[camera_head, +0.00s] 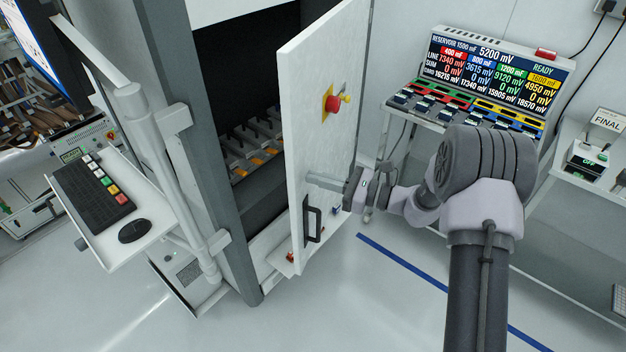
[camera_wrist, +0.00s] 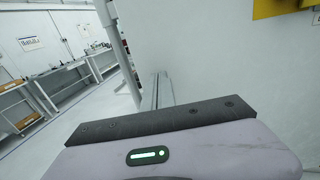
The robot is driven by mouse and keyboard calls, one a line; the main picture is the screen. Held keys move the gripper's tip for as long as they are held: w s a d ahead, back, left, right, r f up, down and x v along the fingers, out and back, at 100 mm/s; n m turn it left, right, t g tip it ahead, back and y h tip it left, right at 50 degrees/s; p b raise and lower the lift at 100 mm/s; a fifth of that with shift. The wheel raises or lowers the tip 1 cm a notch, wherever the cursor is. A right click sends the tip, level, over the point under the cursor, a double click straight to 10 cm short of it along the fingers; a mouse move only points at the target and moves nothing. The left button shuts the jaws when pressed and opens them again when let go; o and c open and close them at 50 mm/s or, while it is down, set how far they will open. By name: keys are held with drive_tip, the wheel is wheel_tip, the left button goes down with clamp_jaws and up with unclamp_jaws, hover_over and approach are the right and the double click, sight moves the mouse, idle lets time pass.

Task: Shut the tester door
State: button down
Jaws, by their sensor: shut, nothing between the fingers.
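The tester door (camera_head: 318,100) is a tall white panel standing ajar. Its left edge is swung out from the tester cabinet (camera_head: 195,110), leaving a wide opening on the left. A black handle (camera_head: 312,222) is low on its outer face, near that left edge. My gripper (camera_head: 312,180) is shut and empty, with its fingers at the outer face just above the handle; I cannot tell whether they touch. In the wrist view the door (camera_wrist: 215,60) fills the right side, and my shut fingers (camera_wrist: 157,88) point toward it. The fingertips are hard to see there.
A red button (camera_head: 332,104) on a yellow plate sticks out from the door. A shelf with a keyboard (camera_head: 92,193) and mouse (camera_head: 134,230) stands left of the cabinet. A display bench (camera_head: 490,75) is behind my arm. The floor before the door is clear, with a blue line (camera_head: 400,261).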

drive_tip(key=shift+w+a, duration=0.25)
drive_tip(key=shift+a, duration=0.35)
